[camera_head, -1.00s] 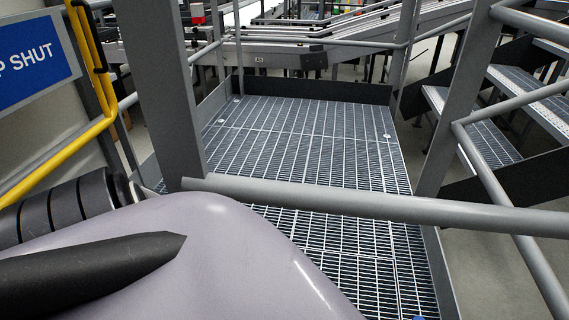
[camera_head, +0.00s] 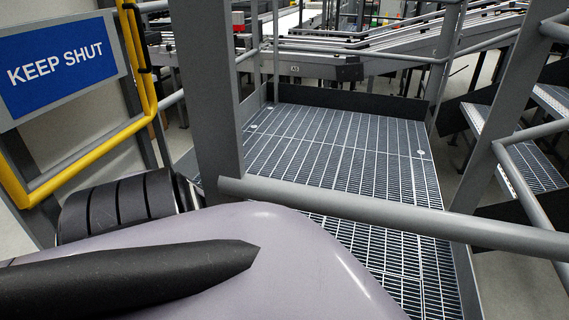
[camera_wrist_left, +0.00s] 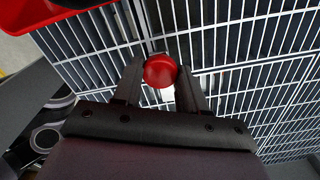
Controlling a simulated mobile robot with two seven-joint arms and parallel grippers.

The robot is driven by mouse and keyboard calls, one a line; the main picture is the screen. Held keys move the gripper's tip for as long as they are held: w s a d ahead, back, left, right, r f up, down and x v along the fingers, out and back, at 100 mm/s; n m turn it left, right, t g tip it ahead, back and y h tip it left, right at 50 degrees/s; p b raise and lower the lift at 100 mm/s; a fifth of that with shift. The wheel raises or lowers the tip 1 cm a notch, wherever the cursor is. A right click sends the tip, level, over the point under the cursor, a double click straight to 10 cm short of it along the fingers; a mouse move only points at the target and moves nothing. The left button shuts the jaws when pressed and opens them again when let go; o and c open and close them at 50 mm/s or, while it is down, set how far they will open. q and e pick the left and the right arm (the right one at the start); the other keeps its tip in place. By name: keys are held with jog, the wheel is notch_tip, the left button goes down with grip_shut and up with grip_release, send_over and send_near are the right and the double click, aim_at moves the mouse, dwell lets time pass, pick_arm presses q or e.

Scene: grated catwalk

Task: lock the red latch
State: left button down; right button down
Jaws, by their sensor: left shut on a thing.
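My left gripper (camera_wrist_left: 160,75) shows in the left wrist view with its two dark fingers on either side of a round red knob (camera_wrist_left: 160,69). It is shut on this knob, which sits between the fingertips above the floor grating. The rest of the latch that the knob may belong to is hidden or cannot be told. In the head view, part of my own arm covers the lower left, and neither gripper nor the knob shows there. My right gripper is in no view.
A yellow tube frame (camera_head: 84,152) with a blue KEEP SHUT sign (camera_head: 66,64) stands at the left. A grey rail (camera_head: 390,214) crosses in front of the grated platform (camera_head: 345,150). Stairs (camera_head: 515,150) are at the right. A red-edged object (camera_wrist_left: 40,14) fills the wrist view's top left.

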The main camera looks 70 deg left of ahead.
pick_arm(q)
jog(key=c, duration=0.6)
grip_release()
notch_tip(320, 180, up, 6)
jog(key=shift+f+p, duration=0.1)
jog(key=shift+p, duration=0.65)
jog(key=shift+r, duration=0.7)
